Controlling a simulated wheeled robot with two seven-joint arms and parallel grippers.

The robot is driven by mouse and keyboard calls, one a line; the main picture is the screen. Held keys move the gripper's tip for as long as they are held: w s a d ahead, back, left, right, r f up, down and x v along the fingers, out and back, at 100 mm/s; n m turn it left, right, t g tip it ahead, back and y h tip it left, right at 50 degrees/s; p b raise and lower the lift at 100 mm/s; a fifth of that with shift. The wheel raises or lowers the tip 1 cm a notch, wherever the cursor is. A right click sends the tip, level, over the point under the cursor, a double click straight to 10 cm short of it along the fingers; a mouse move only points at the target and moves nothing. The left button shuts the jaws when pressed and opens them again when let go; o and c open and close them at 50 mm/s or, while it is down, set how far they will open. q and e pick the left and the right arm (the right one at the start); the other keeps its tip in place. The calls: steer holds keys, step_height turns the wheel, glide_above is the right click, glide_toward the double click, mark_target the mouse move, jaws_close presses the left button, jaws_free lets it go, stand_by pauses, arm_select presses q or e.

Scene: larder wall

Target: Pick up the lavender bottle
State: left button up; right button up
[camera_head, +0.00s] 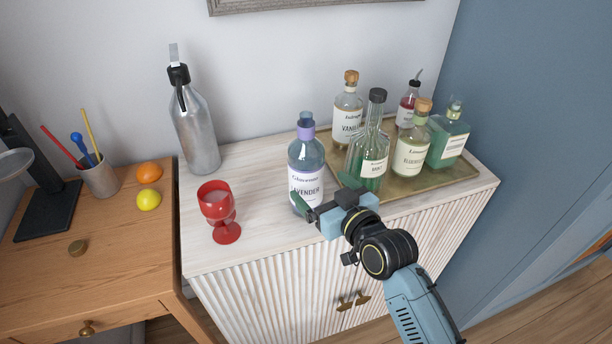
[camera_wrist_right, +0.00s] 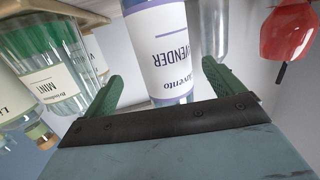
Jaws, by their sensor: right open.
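The lavender bottle (camera_head: 306,163) is clear with a lavender neck band and a white label. It stands upright on the whitewashed cabinet, left of the tray. My right gripper (camera_head: 322,194) is at its lower front right in the head view. In the right wrist view, which is upside down, the lavender bottle (camera_wrist_right: 160,50) rises between the two green fingers of my right gripper (camera_wrist_right: 160,85). The fingers are open, one on each side, with gaps to the bottle. My left gripper is not in view.
A brass tray (camera_head: 437,185) holds several bottles, including the green mint bottle (camera_head: 370,150) close to my right gripper. A red goblet (camera_head: 219,212) stands to the left, with a metal siphon (camera_head: 195,130) behind. The cabinet top (camera_head: 262,172) is bare between goblet and bottle.

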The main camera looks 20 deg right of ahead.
mark_target(306, 176)
steer(key=shift+a+x, duration=0.15)
steer(key=shift+x, duration=1.4)
steer(key=shift+a+x, duration=0.15)
steer(key=shift+x, duration=1.4)
steer(key=shift+s+r, duration=0.1)
steer(key=shift+r, duration=0.1)
steer(key=c, duration=1.4)
steer(key=shift+r, duration=0.15)
steer(key=shift+c, duration=1.2)
steer(key=shift+r, duration=0.1)
